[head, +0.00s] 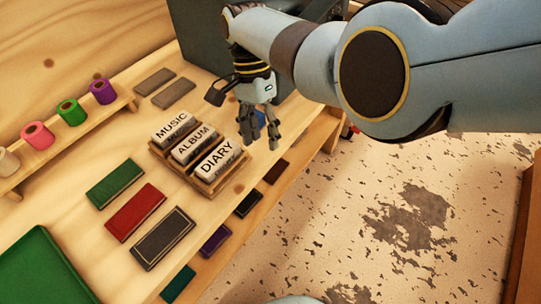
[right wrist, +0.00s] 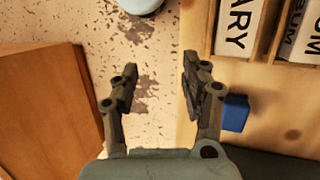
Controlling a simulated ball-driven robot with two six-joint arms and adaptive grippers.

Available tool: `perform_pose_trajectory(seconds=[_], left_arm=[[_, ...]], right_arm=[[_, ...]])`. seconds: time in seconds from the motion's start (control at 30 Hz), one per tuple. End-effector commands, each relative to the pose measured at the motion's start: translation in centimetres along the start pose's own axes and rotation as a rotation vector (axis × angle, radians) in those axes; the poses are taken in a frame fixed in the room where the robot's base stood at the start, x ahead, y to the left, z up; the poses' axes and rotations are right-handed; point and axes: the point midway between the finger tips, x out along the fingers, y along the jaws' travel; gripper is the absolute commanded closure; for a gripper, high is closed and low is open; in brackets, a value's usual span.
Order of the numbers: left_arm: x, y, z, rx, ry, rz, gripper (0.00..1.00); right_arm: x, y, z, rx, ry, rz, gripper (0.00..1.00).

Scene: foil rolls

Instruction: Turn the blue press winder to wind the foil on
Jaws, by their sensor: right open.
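The blue winder (right wrist: 236,112) shows in the right wrist view as a small blue block right of my right gripper's right finger, apart from the space between the fingers. In the head view a bit of blue (head: 261,118) shows behind the fingers of my right gripper (head: 260,138). The gripper is open and empty, pointing down near the table's right edge; its spread fingers also show in the right wrist view (right wrist: 160,78). The dark grey press (head: 205,45) stands at the back, partly hidden by my right arm. My left gripper is not in view.
Foil rolls in purple (head: 102,92), green (head: 70,112), pink (head: 37,135) and cream stand on a wooden rack at left. A wooden holder (head: 236,188) with MUSIC, ALBUM and DIARY blocks sits beside the gripper. Green, red (head: 135,212) and grey covers lie in front.

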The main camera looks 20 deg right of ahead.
Motion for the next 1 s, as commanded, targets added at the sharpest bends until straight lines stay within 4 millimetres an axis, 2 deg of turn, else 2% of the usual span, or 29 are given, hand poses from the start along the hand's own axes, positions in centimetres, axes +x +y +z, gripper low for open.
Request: perform_pose_trajectory(seconds=[0.1, 0.3, 0.67, 0.7, 0.87, 1.0], left_arm=[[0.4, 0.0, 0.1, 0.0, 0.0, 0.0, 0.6], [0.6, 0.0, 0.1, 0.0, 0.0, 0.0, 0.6], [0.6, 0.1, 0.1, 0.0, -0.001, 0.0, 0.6], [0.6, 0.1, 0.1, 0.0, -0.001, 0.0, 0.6], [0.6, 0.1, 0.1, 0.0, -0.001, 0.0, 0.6], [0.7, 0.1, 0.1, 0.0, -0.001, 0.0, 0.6]], right_arm=[[2.3, 0.7, -0.1, -0.002, -0.009, 0.013, 0.54], [4.4, 1.3, -0.2, -0.007, -0.017, 0.021, 0.54], [4.9, 1.5, -0.2, -0.008, -0.019, 0.024, 0.54], [4.9, 1.5, -0.2, -0.008, -0.019, 0.024, 0.53], [4.9, 1.5, -0.2, -0.008, -0.019, 0.024, 0.32], [5.1, 1.6, -0.2, -0.008, -0.019, 0.025, 0.3]])
